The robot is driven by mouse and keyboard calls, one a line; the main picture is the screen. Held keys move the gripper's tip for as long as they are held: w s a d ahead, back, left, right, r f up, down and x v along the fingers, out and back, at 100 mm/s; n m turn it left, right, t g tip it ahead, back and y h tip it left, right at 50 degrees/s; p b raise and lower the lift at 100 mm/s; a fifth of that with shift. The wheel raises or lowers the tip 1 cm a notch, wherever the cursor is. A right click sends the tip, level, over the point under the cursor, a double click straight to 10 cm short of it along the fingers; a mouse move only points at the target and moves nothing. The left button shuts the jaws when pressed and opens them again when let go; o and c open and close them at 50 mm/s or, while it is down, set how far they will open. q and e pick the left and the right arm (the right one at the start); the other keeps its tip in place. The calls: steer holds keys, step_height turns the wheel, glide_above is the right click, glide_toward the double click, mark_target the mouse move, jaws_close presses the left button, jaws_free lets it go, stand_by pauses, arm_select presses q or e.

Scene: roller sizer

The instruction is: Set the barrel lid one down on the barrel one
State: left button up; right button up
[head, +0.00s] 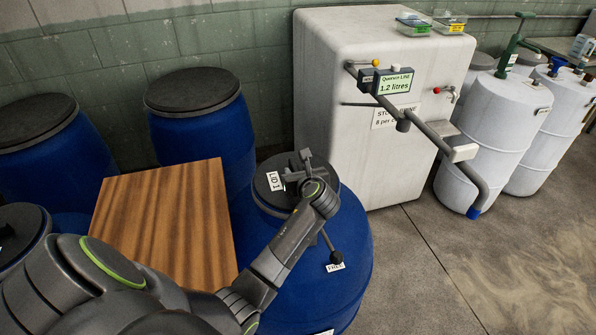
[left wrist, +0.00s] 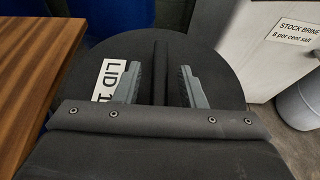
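The barrel lid one (head: 262,192) is a dark round lid with a white LID 1 label. It appears to lie on top of a blue barrel (head: 352,255), which I take for barrel one; its own label is cut off at the bottom edge. My left gripper (head: 293,172) is over the lid. In the left wrist view, the lid (left wrist: 215,62) fills the middle, and its raised bar stands between the two fingers of my left gripper (left wrist: 162,88). A gap shows on both sides of the bar, so the gripper is open around it. My right gripper is out of view.
A wooden top (head: 165,215) is left of the barrel. Blue barrels with dark lids (head: 195,90) stand behind and to the left. A white brine tank (head: 335,70) with a projecting pipe stands right behind. A dark knob (head: 336,257) hangs beside a FREE label.

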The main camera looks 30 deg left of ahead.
arm_select(q)
steer(key=shift+r, duration=0.5)
steer(key=p+v, duration=0.9)
steer(key=v, duration=0.3)
steer(key=shift+r, duration=0.15)
steer(key=shift+w+d, duration=0.1)
